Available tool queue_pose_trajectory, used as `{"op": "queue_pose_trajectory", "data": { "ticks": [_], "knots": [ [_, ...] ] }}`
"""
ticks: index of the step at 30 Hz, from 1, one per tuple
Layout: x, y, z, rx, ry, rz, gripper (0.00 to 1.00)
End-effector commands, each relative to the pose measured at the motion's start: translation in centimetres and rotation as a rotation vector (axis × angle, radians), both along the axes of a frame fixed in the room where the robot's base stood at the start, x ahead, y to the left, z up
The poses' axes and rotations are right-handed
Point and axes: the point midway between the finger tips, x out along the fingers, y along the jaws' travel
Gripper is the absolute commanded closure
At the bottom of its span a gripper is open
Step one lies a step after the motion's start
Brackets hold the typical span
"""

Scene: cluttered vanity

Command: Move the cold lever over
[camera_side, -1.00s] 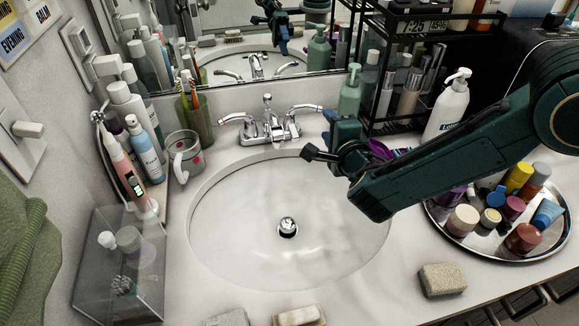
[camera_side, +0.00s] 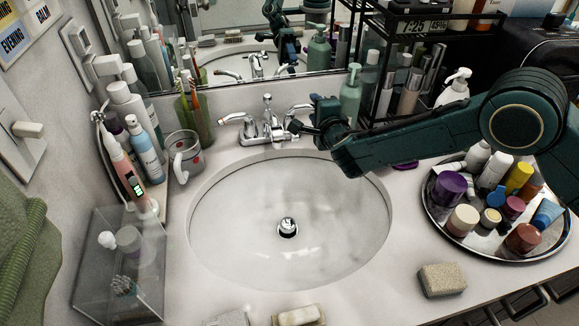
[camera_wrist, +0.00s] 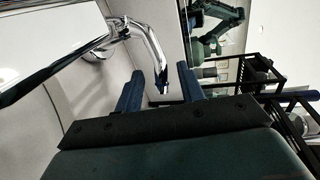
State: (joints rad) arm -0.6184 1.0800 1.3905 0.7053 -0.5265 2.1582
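The chrome faucet (camera_side: 268,128) stands behind the sink basin, with a lever on each side of its spout. The right lever (camera_side: 298,110) points right and a little up, toward the mirror side; its outer end is close to my gripper and partly hidden. The left lever (camera_side: 234,117) points left and has a reddish tip. My gripper (camera_side: 298,127) is just in front of the right lever in the side view. In the wrist view its two blue fingers are apart, with a curved chrome part (camera_wrist: 153,55) of the faucet showing between them. I cannot tell whether they touch it.
A green pump bottle (camera_side: 350,95) and a black rack (camera_side: 385,75) stand behind my arm. A round tray (camera_side: 450,240) of small bottles and jars is at right. A cup with brushes (camera_side: 195,120) and a mug (camera_side: 183,155) stand left. The basin (camera_side: 250,220) is empty.

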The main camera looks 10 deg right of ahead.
Motion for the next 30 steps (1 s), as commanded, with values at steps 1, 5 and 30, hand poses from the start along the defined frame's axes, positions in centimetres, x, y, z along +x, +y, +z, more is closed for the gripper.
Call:
{"op": "queue_pose_trajectory", "data": {
  "ticks": [1, 5, 30],
  "knots": [
    [0.5, 0.0, -0.1, 0.002, -0.001, 0.000, 0.61],
    [1.6, 0.0, -0.3, 0.001, -0.002, 0.000, 0.61],
    [3.1, 0.1, -0.6, 0.000, 0.000, 0.001, 0.99]
  ]
}}
